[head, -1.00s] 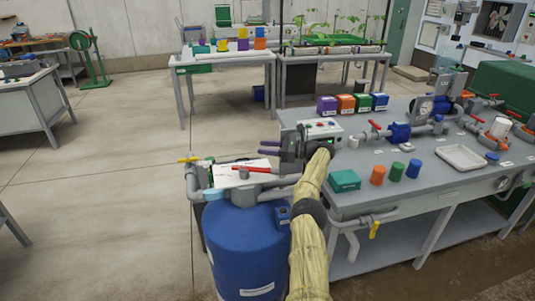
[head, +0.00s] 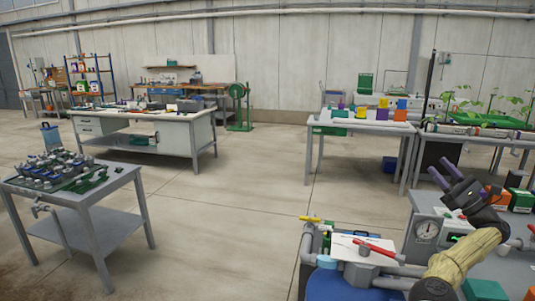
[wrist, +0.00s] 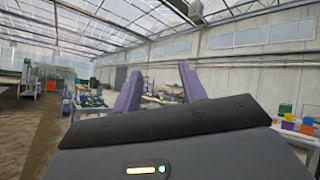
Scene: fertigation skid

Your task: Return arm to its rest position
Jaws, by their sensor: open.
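My gripper (head: 446,178) is at the right of the head view, raised above the near end of the skid bench (head: 425,205). Its two purple fingers point up and to the left. In the wrist view the purple fingers (wrist: 158,88) stand apart with nothing between them. My arm, in a yellowish sleeve, reaches in from the lower right of the head view.
A table with grey fittings (head: 75,190) stands at left. The middle floor is clear.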

